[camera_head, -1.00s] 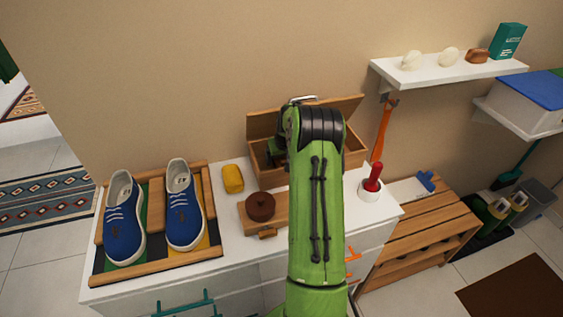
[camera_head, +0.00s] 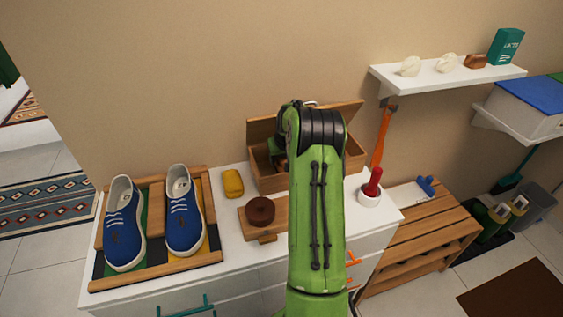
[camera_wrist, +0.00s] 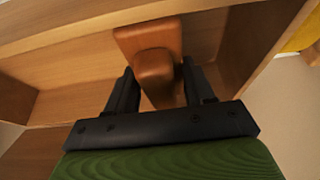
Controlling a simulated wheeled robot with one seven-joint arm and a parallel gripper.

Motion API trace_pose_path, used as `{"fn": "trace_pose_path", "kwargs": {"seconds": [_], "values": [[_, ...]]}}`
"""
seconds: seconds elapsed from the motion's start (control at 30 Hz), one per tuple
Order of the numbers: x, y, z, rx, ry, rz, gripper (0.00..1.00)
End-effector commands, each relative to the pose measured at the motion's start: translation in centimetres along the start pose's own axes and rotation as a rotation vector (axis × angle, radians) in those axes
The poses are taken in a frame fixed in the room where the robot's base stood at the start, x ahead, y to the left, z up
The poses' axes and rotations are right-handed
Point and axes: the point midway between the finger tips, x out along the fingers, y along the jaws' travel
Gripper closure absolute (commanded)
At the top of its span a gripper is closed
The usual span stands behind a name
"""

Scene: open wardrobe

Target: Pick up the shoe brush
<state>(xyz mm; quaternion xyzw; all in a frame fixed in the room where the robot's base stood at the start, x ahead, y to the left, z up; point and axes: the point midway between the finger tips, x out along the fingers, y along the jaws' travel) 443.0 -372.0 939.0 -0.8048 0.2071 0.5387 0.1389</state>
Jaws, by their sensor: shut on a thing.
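The shoe brush (camera_wrist: 150,62) appears in the wrist view as a smooth brown wooden piece with a rounded knob; no bristles show. It is inside an open wooden box with compartments (camera_wrist: 60,103). My gripper (camera_wrist: 158,88) is shut on it, with one black finger on each side of its narrower part. In the head view the wooden box (camera_head: 355,150) stands at the back of the white cabinet top, its lid raised against the wall. My green arm hides much of the box and nearly all of the gripper and brush there.
Blue shoes (camera_head: 184,222) sit on a framed tray at the left. A yellow block (camera_head: 233,183), a round brown tin (camera_head: 260,210) on a wooden board, and a red-handled thing in a white cup (camera_head: 371,188) stand near the box. A white wall shelf (camera_head: 440,72) is at the right.

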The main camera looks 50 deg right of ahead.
Motion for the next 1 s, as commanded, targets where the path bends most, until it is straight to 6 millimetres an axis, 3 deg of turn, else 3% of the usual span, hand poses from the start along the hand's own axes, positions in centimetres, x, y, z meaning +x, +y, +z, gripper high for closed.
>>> {"fn": "trace_pose_path", "kwargs": {"seconds": [0.03,0.37,0.5,0.8,1.0], "values": [[-1.2,0.0,-0.6,-0.001,0.006,0.002,0.81],[-0.5,0.0,0.8,0.001,0.297,0.000,0.81],[-4.8,0.0,-0.1,-0.001,0.309,0.003,0.81],[-12.1,0.0,-0.8,-0.001,0.307,0.002,0.81],[-13.8,0.0,4.3,0.002,0.301,0.002,0.81]]}}
